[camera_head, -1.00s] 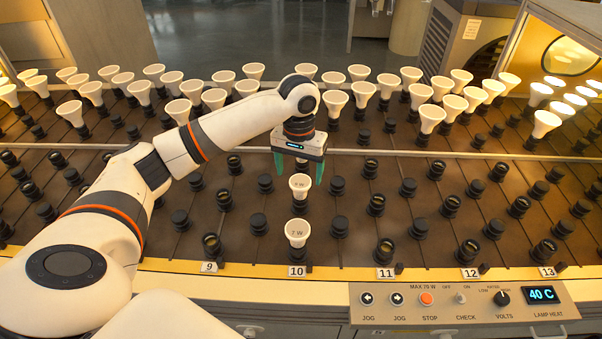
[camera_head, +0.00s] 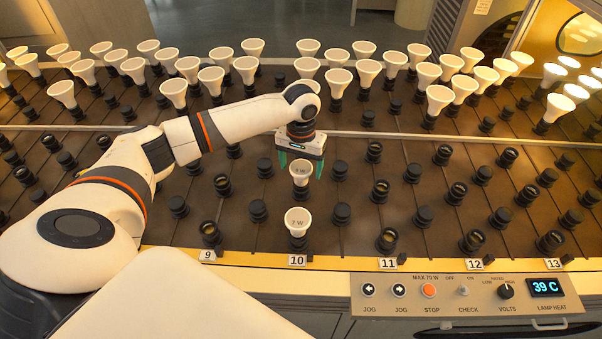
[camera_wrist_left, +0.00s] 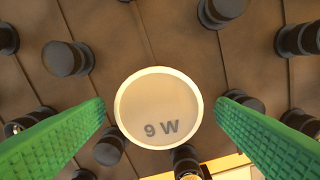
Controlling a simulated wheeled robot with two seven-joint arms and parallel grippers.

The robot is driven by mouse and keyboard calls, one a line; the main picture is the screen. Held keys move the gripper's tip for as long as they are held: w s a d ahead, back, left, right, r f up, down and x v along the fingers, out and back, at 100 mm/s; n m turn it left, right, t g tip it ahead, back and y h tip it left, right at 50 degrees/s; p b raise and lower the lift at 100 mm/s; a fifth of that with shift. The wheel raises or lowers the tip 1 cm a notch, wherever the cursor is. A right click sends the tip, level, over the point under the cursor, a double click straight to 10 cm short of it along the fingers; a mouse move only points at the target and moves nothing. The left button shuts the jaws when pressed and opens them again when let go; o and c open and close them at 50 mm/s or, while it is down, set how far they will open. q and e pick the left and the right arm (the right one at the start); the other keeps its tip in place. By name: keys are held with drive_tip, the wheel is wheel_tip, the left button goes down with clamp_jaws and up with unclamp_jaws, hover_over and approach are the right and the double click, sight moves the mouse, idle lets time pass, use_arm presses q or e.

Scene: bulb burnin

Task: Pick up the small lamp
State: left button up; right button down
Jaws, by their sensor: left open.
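Two white cone-shaped lamps stand upright in the column marked 10. The front one, marked 7 W (camera_head: 298,219), is nearest the front rail. The one behind it (camera_head: 300,172) has a mark too small to read surely in the head view; the left wrist view shows a lamp marked 9 W (camera_wrist_left: 159,107) from above. My left gripper (camera_head: 301,164) is open, just above and behind that rear lamp. Its green fingers lie on either side of the lamp's round face in the wrist view, with visible gaps. My right gripper is not seen.
Black sockets fill the brown sloping bed around the lamps, including a socket (camera_wrist_left: 66,58) near my left finger. Several white lamps stand in the back rows. A control panel (camera_head: 465,298) sits at the front right, its display reading 39 C.

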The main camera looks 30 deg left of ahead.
use_arm(q)
wheel_tip(320, 180, down, 3)
drive_tip(key=shift+w+a+f, duration=0.1)
drive_tip(key=shift+w, duration=0.05)
drive_tip(key=shift+c, duration=0.3)
drive_tip(key=c, duration=1)
